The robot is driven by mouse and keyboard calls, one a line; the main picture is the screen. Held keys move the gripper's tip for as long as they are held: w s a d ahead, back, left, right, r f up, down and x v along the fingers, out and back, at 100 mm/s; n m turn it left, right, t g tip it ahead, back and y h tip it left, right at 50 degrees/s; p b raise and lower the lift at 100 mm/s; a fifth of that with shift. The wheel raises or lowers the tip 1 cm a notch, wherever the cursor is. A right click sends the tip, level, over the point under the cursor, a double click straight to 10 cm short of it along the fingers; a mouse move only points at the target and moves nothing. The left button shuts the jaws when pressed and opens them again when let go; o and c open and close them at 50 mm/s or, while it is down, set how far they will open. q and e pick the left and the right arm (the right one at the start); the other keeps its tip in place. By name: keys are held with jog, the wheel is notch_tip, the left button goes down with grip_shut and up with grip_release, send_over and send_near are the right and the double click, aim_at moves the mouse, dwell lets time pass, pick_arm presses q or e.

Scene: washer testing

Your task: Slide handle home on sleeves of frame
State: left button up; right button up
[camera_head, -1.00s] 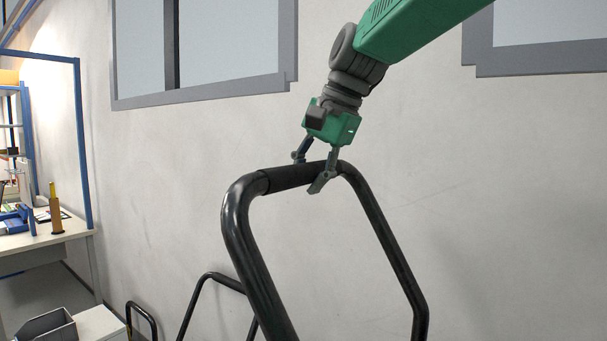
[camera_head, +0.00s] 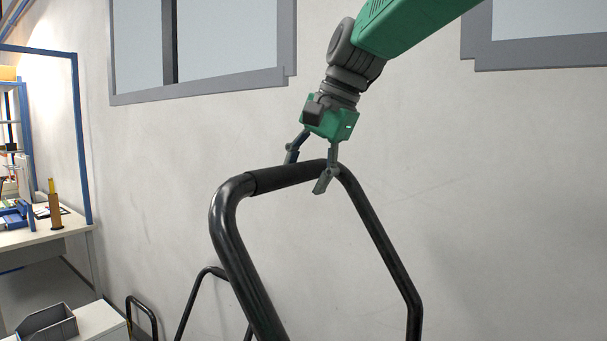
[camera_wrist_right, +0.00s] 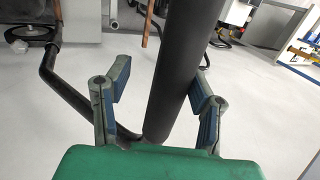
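The handle (camera_head: 240,265) is a bent black tube with a dark grip sleeve on its top bar. It stands upright in the head view, and its lower ends are cut off by the picture edge. My right gripper (camera_head: 307,170) reaches down over the top bar, with one finger on each side. The gripper is open around the bar. The frame's sleeves cannot be made out. My left gripper is not in view.
Thinner black tubes (camera_head: 190,305) (camera_head: 143,310) stand low behind the handle. A grey bin (camera_head: 47,325) sits on a white surface at the lower left. A workbench (camera_head: 45,236) with a blue rack is at the left.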

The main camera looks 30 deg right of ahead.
jog(key=shift+f, duration=0.2)
jog(key=shift+r, duration=0.1)
jog(key=v, duration=1.2)
jog(key=shift+d, duration=0.1)
